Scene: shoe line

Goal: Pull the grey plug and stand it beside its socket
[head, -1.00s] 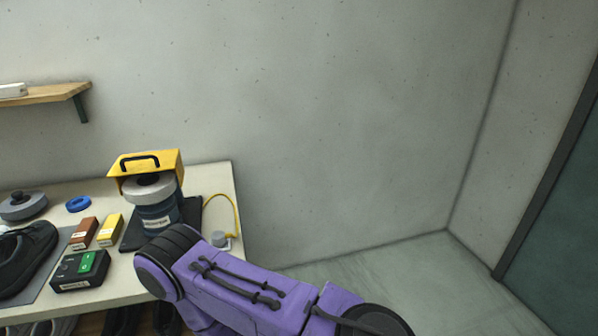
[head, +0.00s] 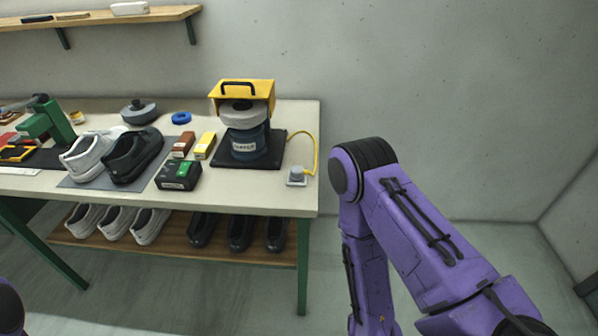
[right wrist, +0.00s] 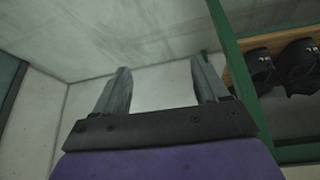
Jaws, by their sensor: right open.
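The grey plug (head: 297,172) sits upright in its pale square socket (head: 297,183) at the table's right front corner. A yellow cord (head: 317,152) curves from the plug back towards the buffer machine (head: 247,138). My right gripper (right wrist: 160,66) shows in the right wrist view, open with nothing between its fingers, beside the table's green leg. In the head view my right arm is right of the table, apart from the plug, and its gripper is out of frame. My left gripper is not in view.
The table (head: 240,199) holds shoes (head: 135,157), a green-buttoned box (head: 178,176), and brown and yellow boxes left of the machine. A lower shelf (head: 175,238) holds more shoes. Bare tabletop lies left of and in front of the socket. The floor right of the table is clear.

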